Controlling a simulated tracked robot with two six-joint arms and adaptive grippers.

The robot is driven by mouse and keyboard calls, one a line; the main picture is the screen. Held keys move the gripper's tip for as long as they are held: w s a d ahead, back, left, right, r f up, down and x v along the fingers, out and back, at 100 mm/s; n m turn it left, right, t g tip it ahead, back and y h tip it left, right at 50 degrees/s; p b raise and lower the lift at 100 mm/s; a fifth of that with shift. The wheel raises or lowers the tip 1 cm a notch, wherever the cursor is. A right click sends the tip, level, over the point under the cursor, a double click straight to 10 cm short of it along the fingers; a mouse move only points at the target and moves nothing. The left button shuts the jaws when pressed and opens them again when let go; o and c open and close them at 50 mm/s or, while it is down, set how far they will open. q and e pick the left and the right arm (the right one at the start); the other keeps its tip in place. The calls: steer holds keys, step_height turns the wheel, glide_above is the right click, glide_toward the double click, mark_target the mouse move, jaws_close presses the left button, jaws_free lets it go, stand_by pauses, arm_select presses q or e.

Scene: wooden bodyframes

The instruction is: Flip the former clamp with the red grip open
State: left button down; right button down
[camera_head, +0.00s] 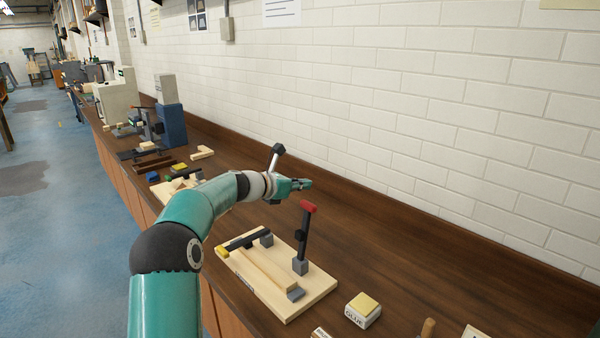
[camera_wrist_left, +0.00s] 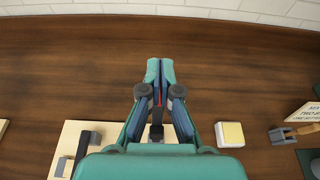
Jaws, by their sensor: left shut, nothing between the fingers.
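The clamp with the red grip (camera_head: 308,207) stands on the right side of a pale wooden board. Its black lever (camera_head: 303,238) points up, nearly upright, from a grey block. In the left wrist view the black lever (camera_wrist_left: 157,132) shows between my finger links, partly hidden. My left gripper (camera_head: 307,184) is shut and empty. It is above and behind the red grip in the head view, apparently apart from it. It also shows in the left wrist view (camera_wrist_left: 160,66). My right gripper is in neither view.
A second clamp with a yellow grip (camera_head: 222,252) lies low across the board (camera_head: 322,283). A wooden bar (camera_head: 262,268) lies along the board. A glue box (camera_head: 362,312) stands right of it. The bench behind is clear up to the brick wall.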

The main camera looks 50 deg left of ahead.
arm_select(q)
steer(key=r, duration=0.2)
steer(key=s+r, duration=0.1)
steer(key=r, duration=0.2)
steer(key=shift+a, duration=0.15)
steer(key=shift+s, duration=0.1)
